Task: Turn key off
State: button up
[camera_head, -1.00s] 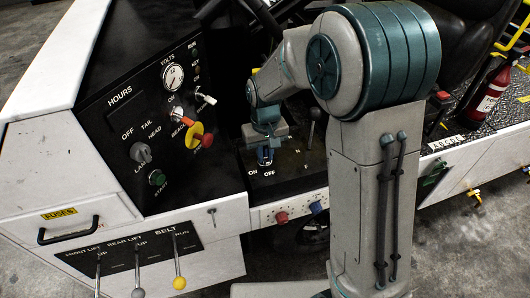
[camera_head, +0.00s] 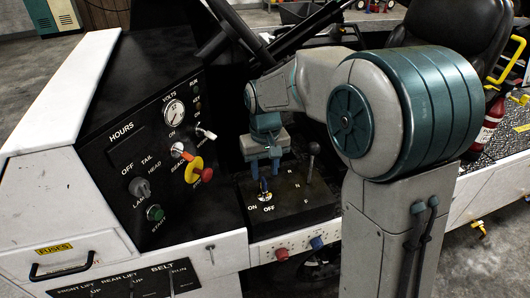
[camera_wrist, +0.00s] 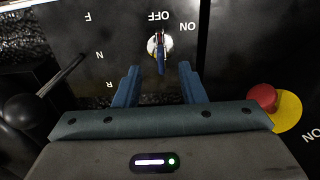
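The key (camera_wrist: 160,50) sits in a round silver switch on the black panel, beside the ON and OFF labels. In the wrist view its grip is seen nearly end-on, close to the OFF label; its exact setting is hard to tell. It also shows small in the head view (camera_head: 265,196), above the ON and OFF labels. My gripper (camera_wrist: 158,72) is open, with its two blue fingers apart and nothing between them. In the head view my gripper (camera_head: 266,172) hangs just above the key, pointing down.
A gear lever (camera_head: 311,162) stands right of the key. A red and yellow emergency button (camera_head: 204,174) is on the dash to the left, close to my gripper's side in the wrist view. The steering wheel (camera_head: 225,40) is behind.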

notch_tip(320, 180, up, 6)
jog(key=shift+r, duration=0.1)
dwell(0.5)
jog(key=s+d+f+m+t, duration=0.1)
jog(key=s+d, duration=0.5)
jog(key=s, duration=0.3)
jog(key=s+d+f+m+t, duration=0.1)
jog(key=s+d+m+t, duration=0.1)
jog(key=s+d, duration=0.5)
jog(key=s, duration=0.3)
jog(key=shift+f, duration=0.2)
jog(key=shift+d+m, duration=0.2)
jog(key=shift+m, duration=0.1)
